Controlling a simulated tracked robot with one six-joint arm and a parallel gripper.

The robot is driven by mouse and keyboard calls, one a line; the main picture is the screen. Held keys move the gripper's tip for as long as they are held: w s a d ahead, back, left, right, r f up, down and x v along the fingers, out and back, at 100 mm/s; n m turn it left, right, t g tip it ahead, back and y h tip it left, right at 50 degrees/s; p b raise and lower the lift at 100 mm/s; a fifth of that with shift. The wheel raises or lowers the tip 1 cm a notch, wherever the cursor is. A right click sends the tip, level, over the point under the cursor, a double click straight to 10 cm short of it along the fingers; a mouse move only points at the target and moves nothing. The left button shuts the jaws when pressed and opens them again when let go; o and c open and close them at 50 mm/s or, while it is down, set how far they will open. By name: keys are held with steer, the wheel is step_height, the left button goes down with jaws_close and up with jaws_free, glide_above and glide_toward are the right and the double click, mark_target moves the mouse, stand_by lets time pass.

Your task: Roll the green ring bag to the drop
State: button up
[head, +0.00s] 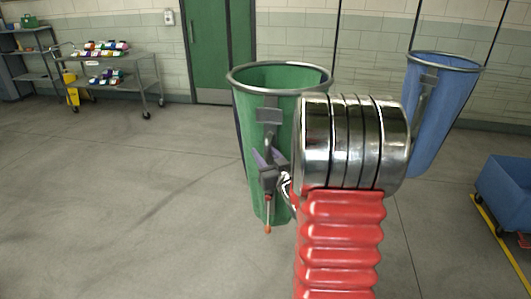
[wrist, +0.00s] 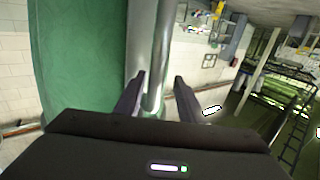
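The green ring bag (head: 273,84) hangs upright from a round grey metal ring at the centre of the head view. Its green cloth (wrist: 80,60) fills the left of the wrist view. A grey upright bar (wrist: 161,45) comes down beside the cloth. My gripper (head: 268,158) is at the near side of the bag, below a grey bracket (head: 268,115). In the wrist view my gripper (wrist: 158,82) has its fingers apart, one on each side of the bar, with a gap visible on the right. My arm hides the bag's right side. No drop can be made out.
A blue ring bag (head: 445,105) hangs to the right behind my arm. A blue cart (head: 508,190) stands at the right edge by a yellow floor line. A trolley (head: 125,75) with coloured items stands back left, near a green door (head: 212,50). The left floor is clear.

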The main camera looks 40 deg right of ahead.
steer(key=shift+s+d, duration=0.15)
steer(key=shift+d, duration=0.05)
steer(key=shift+c, duration=0.4)
steer(key=shift+c, duration=0.7)
jaws_close()
